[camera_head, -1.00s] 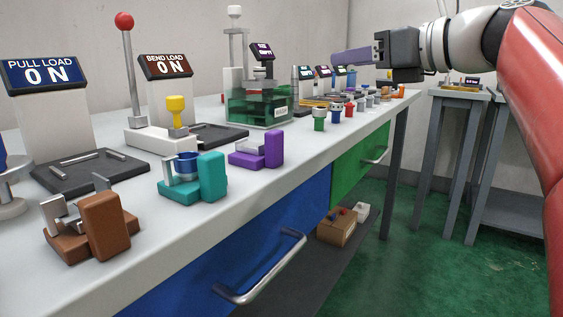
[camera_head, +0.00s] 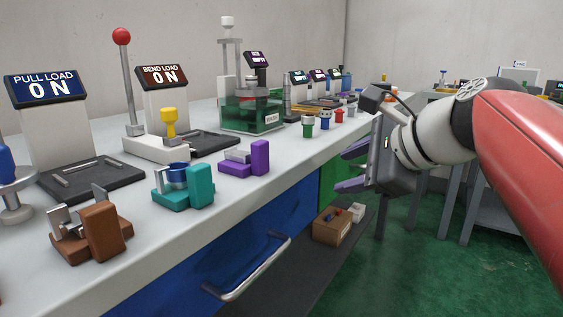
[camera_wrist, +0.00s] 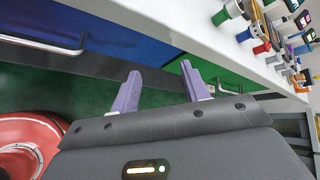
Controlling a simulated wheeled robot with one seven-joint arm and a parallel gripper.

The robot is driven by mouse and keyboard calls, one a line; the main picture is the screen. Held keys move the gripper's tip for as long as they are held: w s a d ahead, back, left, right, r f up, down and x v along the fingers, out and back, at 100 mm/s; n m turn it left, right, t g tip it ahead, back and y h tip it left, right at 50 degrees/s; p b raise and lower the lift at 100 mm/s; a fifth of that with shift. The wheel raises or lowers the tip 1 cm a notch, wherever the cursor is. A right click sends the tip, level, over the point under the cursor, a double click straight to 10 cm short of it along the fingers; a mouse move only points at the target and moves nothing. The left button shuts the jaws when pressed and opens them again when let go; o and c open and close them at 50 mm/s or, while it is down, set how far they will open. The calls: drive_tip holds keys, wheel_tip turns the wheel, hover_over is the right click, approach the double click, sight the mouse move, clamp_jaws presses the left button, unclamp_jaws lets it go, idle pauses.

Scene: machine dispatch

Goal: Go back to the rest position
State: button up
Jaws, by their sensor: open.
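My gripper (camera_head: 352,168) hangs in front of the bench's front edge on the right, with its purple fingers pointing left toward the drawers. In the wrist view the two purple fingers (camera_wrist: 160,88) stand apart with nothing between them. Behind them show the blue drawer (camera_wrist: 100,30), the green drawer (camera_wrist: 222,78) and the green floor. My red and white arm reaches in from the right and hides part of the bench's far end.
The white bench (camera_head: 150,246) carries brown (camera_head: 100,229), teal (camera_head: 190,188) and purple (camera_head: 250,158) fixtures and several machines with displays. A metal drawer handle (camera_head: 250,275) juts out in front. A cardboard box (camera_head: 331,227) sits on the low shelf.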

drive_tip(key=s+d+f+n+g+h+p, duration=0.1)
drive_tip(key=s+d+f+n+h, duration=0.1)
drive_tip(key=s+f+n, duration=0.5)
drive_tip(key=s+d+f+n+g+h+p, duration=0.2)
drive_tip(key=s+f+n+h, duration=0.2)
drive_tip(key=s+f+n, duration=0.4)
wheel_tip(320, 180, down, 7)
drive_tip(key=n, duration=0.3)
drive_tip(key=shift+s+d+f+n+g+h, duration=0.15)
drive_tip(key=shift+s+n+g+h, duration=0.15)
drive_tip(key=shift+h, duration=0.1)
